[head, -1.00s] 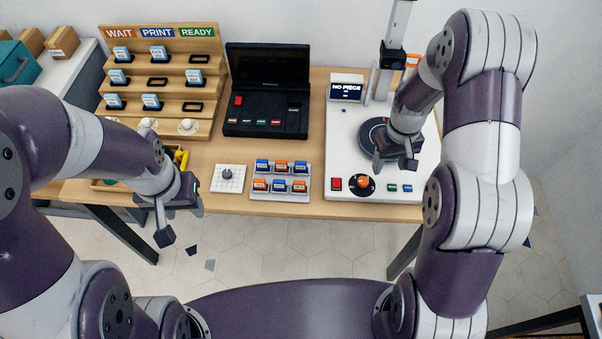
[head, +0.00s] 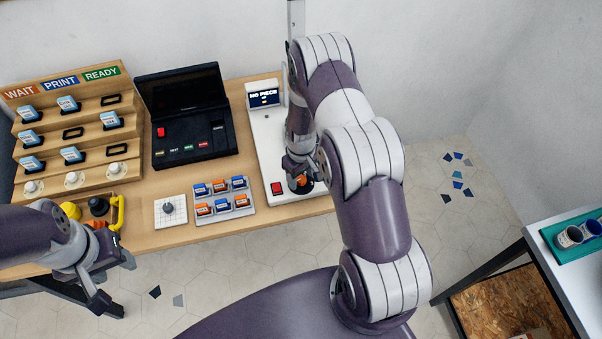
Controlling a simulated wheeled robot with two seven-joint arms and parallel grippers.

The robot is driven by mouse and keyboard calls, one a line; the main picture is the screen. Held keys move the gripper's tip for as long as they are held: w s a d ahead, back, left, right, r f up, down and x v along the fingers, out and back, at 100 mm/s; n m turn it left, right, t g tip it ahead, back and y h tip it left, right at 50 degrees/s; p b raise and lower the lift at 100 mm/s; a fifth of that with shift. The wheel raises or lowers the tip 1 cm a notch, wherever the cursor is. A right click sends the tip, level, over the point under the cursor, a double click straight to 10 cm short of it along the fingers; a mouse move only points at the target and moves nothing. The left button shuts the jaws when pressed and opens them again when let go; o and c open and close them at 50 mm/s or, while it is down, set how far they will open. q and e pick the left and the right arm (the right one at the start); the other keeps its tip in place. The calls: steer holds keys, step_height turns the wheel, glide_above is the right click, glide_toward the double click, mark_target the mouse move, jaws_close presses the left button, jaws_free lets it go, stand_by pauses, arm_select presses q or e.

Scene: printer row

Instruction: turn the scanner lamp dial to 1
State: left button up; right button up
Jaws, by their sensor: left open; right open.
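The white scanner (head: 266,148) stands at the right end of the table, with a small screen (head: 263,97) reading "NO PIECE". Its orange dial (head: 302,184) on a round black plate is at the front, partly covered by my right gripper; its marks and setting cannot be read. My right gripper (head: 300,168) is open and points down just above the dial; whether it touches the dial I cannot tell. My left gripper (head: 114,282) is open and empty in front of the table's left part.
A red button (head: 277,188) sits left of the dial. A tray of blue and orange blocks (head: 224,213), a white plate with a grey knob (head: 168,208), a black printer (head: 187,130) and a stepped wooden rack (head: 75,135) stand left. A side table (head: 548,240) is at right.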

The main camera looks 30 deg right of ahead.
steer(key=c, duration=1)
steer(key=shift+c, duration=0.2)
steer(key=shift+m, duration=0.3)
steer(key=m, duration=0.2)
steer(key=shift+m+b, duration=0.3)
steer(key=shift+b, duration=0.05)
steer(key=m, duration=0.3)
steer(key=shift+m+b, duration=0.3)
steer(key=m, duration=0.3)
steer(key=shift+m, duration=0.3)
steer(key=shift+m+b, duration=0.3)
steer(key=shift+m, duration=1.3)
